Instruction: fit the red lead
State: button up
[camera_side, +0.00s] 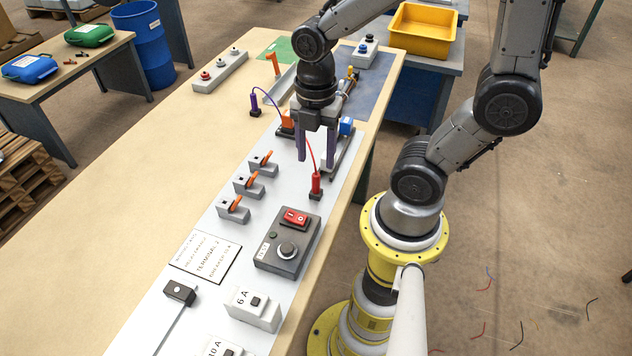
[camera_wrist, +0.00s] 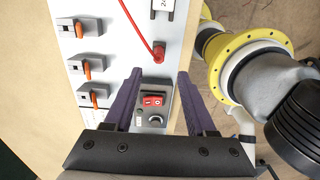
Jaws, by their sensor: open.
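My gripper (camera_side: 316,155) is open and empty, pointing down above and behind the plug. Whether the plug is seated in its base cannot be told. The wire's far end is hidden.
A grey box with a red switch (camera_side: 295,218) and knob stands near the plug. Several orange-levered switches (camera_side: 248,186) line the panel's left. The bench's left side (camera_side: 120,200) is clear.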

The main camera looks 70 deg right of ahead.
aim_at(316, 174)
jog(key=f, duration=0.8)
jog(key=shift+w+d+f, duration=0.1)
jog(key=shift+d+f, duration=0.05)
jog(key=shift+d, duration=0.2)
jog(key=shift+c, duration=0.2)
grip_shut()
